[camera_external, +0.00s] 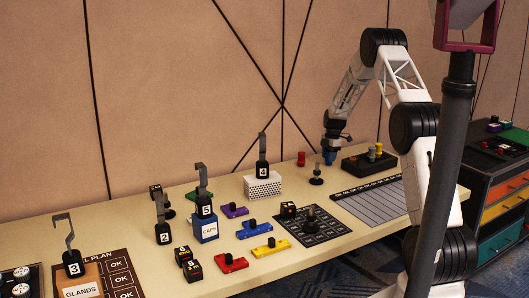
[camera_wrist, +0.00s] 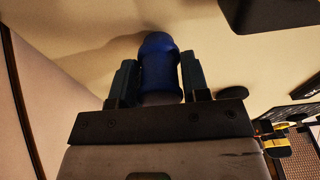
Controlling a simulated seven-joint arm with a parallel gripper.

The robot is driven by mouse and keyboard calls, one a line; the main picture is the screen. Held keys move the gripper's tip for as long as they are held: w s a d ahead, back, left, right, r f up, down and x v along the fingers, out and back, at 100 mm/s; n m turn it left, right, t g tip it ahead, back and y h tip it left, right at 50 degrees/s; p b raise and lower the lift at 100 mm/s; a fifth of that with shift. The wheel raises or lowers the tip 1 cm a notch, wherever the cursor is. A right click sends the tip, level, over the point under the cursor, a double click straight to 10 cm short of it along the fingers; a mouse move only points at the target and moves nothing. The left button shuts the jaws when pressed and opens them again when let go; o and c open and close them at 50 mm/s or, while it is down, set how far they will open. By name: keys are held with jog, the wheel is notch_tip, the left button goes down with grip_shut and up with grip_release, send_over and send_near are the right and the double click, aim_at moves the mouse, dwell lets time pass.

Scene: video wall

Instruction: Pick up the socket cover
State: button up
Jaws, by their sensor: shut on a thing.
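A blue rounded cylinder (camera_wrist: 160,60), which looks like the socket cover, sits between the two fingers of my gripper (camera_wrist: 159,78) in the wrist view. The fingers touch it on both sides, and its lower end is hidden behind the gripper body. In the external view my gripper (camera_external: 330,148) is at the far right part of the table, pointing down, with the blue cover (camera_external: 329,158) at its tip. The cover is at or just above the tabletop; I cannot tell whether it touches.
A black box with knobs (camera_external: 369,161) stands close to the right of my gripper. A small black stand (camera_external: 316,176) is just in front, and a red piece (camera_external: 301,159) is to the left. A white perforated block (camera_external: 262,185) stands further left. A grey slatted panel (camera_external: 372,196) lies in front.

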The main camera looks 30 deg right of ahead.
notch_tip(320, 180, up, 3)
jog(key=shift+f, duration=0.15)
jog(key=shift+s+a+r, duration=0.1)
jog(key=shift+s+r, duration=0.1)
jog(key=shift+s, duration=0.05)
jog(key=s+a, duration=0.1)
jog(key=s, duration=0.3)
jog(key=s+a+r, duration=0.1)
jog(key=s+a, duration=0.1)
jog(key=s, duration=0.3)
jog(key=s+a, duration=0.2)
jog(key=s, duration=0.3)
jog(key=shift+s+a+r, duration=0.15)
jog(key=shift+s+r, duration=0.05)
jog(key=shift+s, duration=0.05)
jog(key=w+d+r, duration=0.2)
jog(key=d+r, duration=0.1)
jog(key=d, duration=0.3)
jog(key=w+d+r+m, duration=0.1)
jog(key=w+d+r, duration=0.1)
jog(key=d, duration=0.5)
jog(key=w+d+r+m, duration=0.1)
jog(key=w+d+r, duration=0.1)
jog(key=d+r, duration=0.3)
jog(key=shift+w+d, duration=0.4)
jog(key=shift+d, duration=0.75)
jog(key=shift+r, duration=0.1)
